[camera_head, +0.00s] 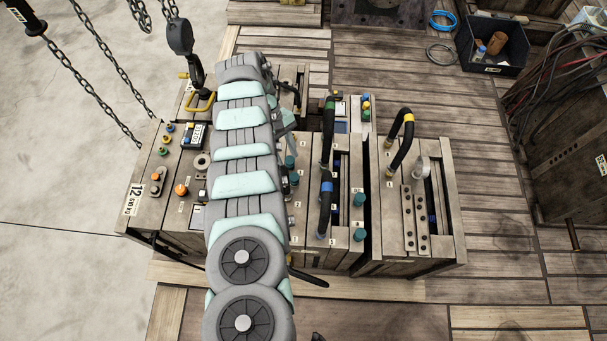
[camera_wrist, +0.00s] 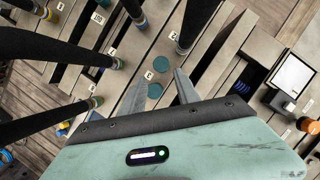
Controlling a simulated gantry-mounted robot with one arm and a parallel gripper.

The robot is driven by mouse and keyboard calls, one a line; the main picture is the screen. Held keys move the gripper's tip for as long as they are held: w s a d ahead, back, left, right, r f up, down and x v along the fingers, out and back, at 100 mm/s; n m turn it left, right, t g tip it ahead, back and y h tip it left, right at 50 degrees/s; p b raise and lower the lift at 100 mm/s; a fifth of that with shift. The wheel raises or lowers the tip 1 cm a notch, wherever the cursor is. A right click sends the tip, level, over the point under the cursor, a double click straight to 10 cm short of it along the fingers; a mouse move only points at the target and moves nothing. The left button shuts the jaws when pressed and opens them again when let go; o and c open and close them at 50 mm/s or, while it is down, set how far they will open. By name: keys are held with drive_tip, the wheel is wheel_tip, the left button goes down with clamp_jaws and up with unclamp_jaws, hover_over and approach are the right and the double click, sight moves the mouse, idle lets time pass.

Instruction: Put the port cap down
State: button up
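Teal caps, likely the port caps, sit on the mould blocks. In the head view my arm covers most of the gripper. Teal caps show just right of my arm (camera_head: 290,162) and on the middle block (camera_head: 358,199) (camera_head: 359,234). I cannot tell which one the task means.
Black hoses (camera_head: 326,205) with coloured collars arch over the blocks, and another hose (camera_head: 401,140) stands on the right block. Chains and a hook (camera_head: 180,37) hang at upper left. A black bin (camera_head: 492,45) stands at upper right. Planks at right are mostly clear.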

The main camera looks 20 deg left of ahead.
sight(293, 176)
drive_tip(key=x, duration=0.5)
drive_tip(key=shift+s+a, duration=0.15)
drive_tip(key=shift+s, duration=0.1)
drive_tip(key=b+x, duration=0.1)
drive_tip(key=x, duration=0.4)
drive_tip(key=shift+w+f+b, duration=0.1)
drive_tip(key=shift+f+b, duration=0.2)
drive_tip(key=shift+b, duration=0.1)
drive_tip(key=shift+w, duration=0.1)
drive_tip(key=shift+c, duration=0.5)
clamp_jaws()
